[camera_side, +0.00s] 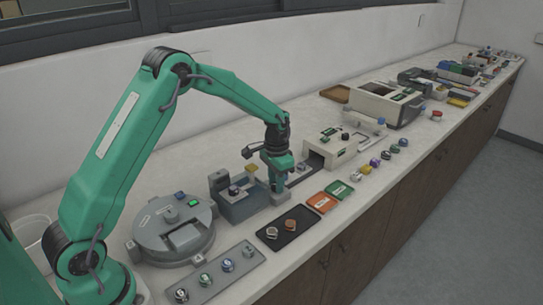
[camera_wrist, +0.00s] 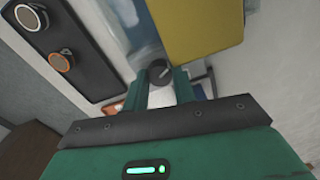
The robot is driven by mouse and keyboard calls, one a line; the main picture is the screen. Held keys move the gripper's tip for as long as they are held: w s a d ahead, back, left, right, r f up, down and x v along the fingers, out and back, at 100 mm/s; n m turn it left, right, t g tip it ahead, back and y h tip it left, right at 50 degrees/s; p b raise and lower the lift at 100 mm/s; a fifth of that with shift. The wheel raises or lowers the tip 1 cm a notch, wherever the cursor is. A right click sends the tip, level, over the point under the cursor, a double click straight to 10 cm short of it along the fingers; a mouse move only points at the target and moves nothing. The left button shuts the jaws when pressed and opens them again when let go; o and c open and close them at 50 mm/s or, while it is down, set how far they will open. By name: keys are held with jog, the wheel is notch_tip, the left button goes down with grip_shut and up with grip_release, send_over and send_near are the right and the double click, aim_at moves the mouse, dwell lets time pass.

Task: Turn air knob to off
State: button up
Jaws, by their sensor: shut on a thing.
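In the wrist view, a dark round knob (camera_wrist: 158,72) with a pale pointer mark sits between the tips of my gripper (camera_wrist: 160,84). My two green fingers are closed in on the knob from either side. In the side view, my gripper (camera_side: 277,181) points down at the right end of the blue-grey press (camera_side: 238,206). The knob is hidden by the fingers there. I cannot read any off label near the knob.
A black tray (camera_side: 289,247) with two round mounts lies in front of the press; it also shows in the wrist view (camera_wrist: 75,82). Orange (camera_side: 322,203) and green (camera_side: 340,190) mats lie to its right. A round grey machine (camera_side: 165,236) stands left, a cream machine (camera_side: 335,141) right.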

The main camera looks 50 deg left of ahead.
jog(key=shift+n, duration=1.1)
jog(key=o, duration=1)
jog(key=shift+r, duration=0.1)
notch_tip(320, 180, up, 7)
jog(key=shift+f, duration=0.1)
jog(key=shift+r, duration=0.45)
